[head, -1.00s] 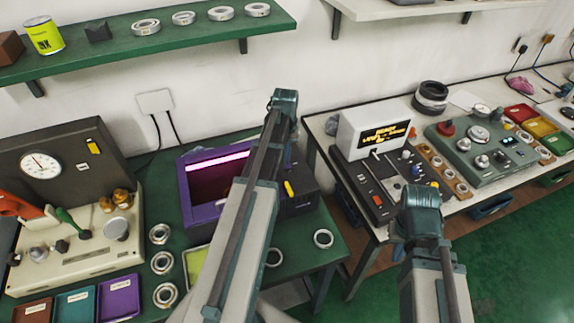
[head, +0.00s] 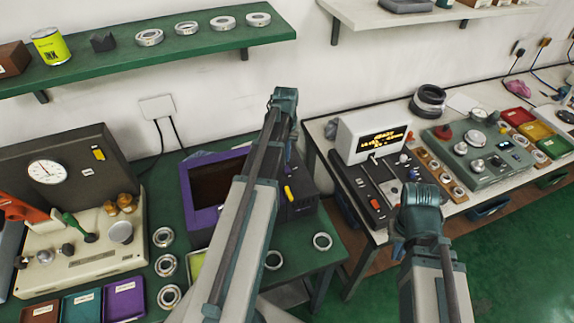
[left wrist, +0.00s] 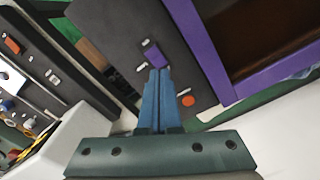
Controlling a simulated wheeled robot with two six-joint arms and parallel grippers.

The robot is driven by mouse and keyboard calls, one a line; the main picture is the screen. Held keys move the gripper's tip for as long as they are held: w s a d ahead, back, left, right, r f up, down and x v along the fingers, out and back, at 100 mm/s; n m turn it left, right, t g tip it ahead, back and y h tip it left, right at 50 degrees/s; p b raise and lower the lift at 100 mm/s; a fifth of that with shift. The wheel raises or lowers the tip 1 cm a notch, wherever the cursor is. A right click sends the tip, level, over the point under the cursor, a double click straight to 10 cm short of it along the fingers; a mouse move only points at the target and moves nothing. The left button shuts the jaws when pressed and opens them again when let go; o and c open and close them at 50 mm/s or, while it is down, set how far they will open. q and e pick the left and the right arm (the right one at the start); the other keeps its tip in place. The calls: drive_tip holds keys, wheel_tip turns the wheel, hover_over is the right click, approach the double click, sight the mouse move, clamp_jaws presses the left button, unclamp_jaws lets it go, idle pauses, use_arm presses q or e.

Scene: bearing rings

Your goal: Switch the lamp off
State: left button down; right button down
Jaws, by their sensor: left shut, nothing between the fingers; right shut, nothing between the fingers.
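The lamp box with a purple frame (head: 187,208) stands on the green bench, and its inside is dark. It also shows in the left wrist view (left wrist: 240,88). A dark control panel (head: 303,203) adjoins it on the right. In the left wrist view a small purple switch (left wrist: 153,54) sits on that panel, at the fingertips of my left gripper (left wrist: 158,72). Whether they touch cannot be told. My left gripper (head: 284,100) is shut and empty; its arm hides part of the box. My right gripper (head: 419,205) is shut and empty by the white table.
A grey gauge unit (head: 70,250) stands left on the green bench, with bearing rings (head: 163,237) beside it. A white display box (head: 350,138) and a black lever panel (head: 362,185) stand on the white table at the right. A green shelf (head: 130,62) hangs above.

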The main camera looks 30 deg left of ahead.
sight(286, 167)
use_arm(q)
wheel_tip(286, 167, up, 3)
drive_tip(key=p, duration=0.2)
drive_tip(key=shift+r+p, duration=0.2)
drive_tip(key=shift+p, duration=0.15)
drive_tip(key=s+d+f+m+b, duration=0.1)
drive_tip(key=s+d, duration=0.4)
drive_tip(key=d, duration=0.5)
drive_tip(key=s+d+m+b, duration=0.1)
drive_tip(key=s+d+m, duration=0.3)
drive_tip(key=d, duration=0.6)
drive_tip(key=s+d+f+m+y, duration=0.1)
drive_tip(key=s+d+m, duration=0.1)
drive_tip(key=s+d, duration=0.5)
drive_tip(key=d, duration=0.3)
drive_tip(key=shift+s+d+f+m+b, duration=0.25)
drive_tip(key=shift+s+f+m+b, duration=0.05)
drive_tip(key=shift+f+m+b, duration=0.1)
